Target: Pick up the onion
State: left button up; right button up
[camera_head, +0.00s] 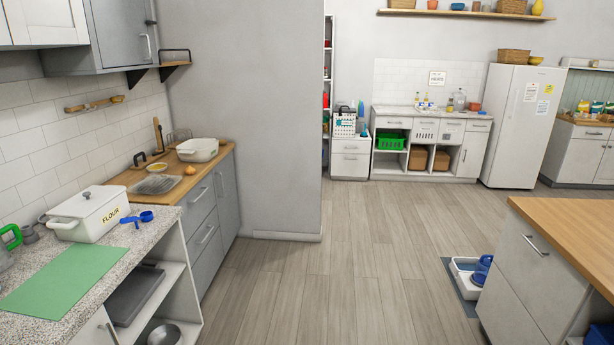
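A small round orange-brown thing that looks like the onion (190,170) sits on the wooden countertop (226,150) at the left. It lies near the counter's front edge, right of a grey mesh-like tray (155,184) and in front of a white pot (198,150). It is small and far, so its details are unclear. Neither of my grippers is in view.
A white flour box (92,215), blue measuring cups (137,219) and a green mat (64,280) are on the nearer speckled counter. A wood-topped island (570,225) stands at right, with a pet feeder (466,275) beside it. The floor (350,260) between is clear.

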aim_at(189, 171)
jog(key=i, duration=0.95)
jog(key=i+l+u, duration=0.15)
jog(key=i, duration=0.75)
